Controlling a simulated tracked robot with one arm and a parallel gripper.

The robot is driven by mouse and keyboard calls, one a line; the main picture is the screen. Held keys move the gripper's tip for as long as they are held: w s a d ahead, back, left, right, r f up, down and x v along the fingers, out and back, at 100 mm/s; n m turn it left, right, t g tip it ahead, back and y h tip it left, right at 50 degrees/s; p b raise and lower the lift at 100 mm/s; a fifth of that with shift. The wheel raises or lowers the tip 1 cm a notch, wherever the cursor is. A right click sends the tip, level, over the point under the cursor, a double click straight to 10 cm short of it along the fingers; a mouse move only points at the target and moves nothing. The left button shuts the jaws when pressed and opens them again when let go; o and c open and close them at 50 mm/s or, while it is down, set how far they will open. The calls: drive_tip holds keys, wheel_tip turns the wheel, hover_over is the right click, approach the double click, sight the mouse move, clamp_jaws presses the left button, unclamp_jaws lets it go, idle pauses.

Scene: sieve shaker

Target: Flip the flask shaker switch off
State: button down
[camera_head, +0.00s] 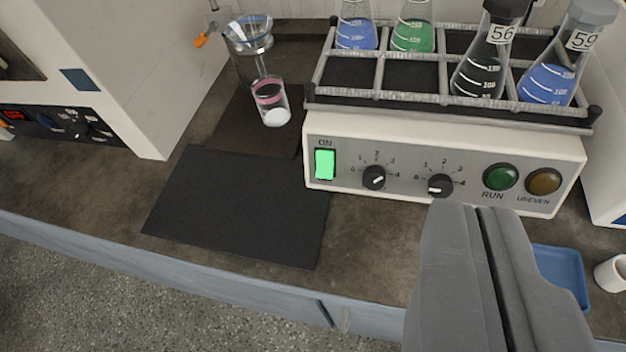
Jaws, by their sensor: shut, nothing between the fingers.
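The flask shaker (400,150) is a cream box with a metal rack of flasks on top. Its switch (325,164) is a rocker lit bright green, under the label ON, at the left end of the front panel. Right of it are two black knobs (374,178), a green RUN lamp (500,177) and an amber UNEVEN lamp (543,181). My gripper (468,212) is shut and empty, its grey fingers together. In the picture its tips lie just below the right knob, to the right of the switch. I cannot tell whether they touch the panel.
Flasks with blue, green and dark liquid stand in the rack (383,75). A black mat (240,205) lies left of the shaker, with a glass funnel (249,38) and a vial (270,100) behind. A blue tray (562,272) and white cup (612,273) are at right. A white machine (130,70) stands left.

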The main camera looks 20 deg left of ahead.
sight(326, 172)
drive_tip(key=w+a+f+g+p, duration=0.1)
drive_tip(key=w+a+f+p, duration=0.4)
drive_tip(key=f, duration=0.4)
drive_tip(key=w+a+f+g+p, duration=0.2)
drive_tip(key=w+a+f+p, duration=0.2)
drive_tip(key=f, duration=0.6)
drive_tip(key=shift+w+a+f+p, duration=0.2)
drive_tip(key=shift+w+a+p, duration=0.2)
drive_tip(key=shift+a, duration=0.6)
drive_tip(key=shift+w, duration=0.1)
drive_tip(key=b+x, duration=0.1)
drive_tip(key=x, duration=0.6)
drive_tip(key=b+x, duration=0.1)
drive_tip(key=x, duration=0.6)
drive_tip(key=shift+a+f, duration=0.1)
drive_tip(key=shift+a, duration=0.1)
drive_tip(key=b, duration=0.2)
drive_tip(key=shift+f+b, duration=0.25)
drive_tip(key=shift+b, duration=0.1)
drive_tip(key=shift+r, duration=0.35)
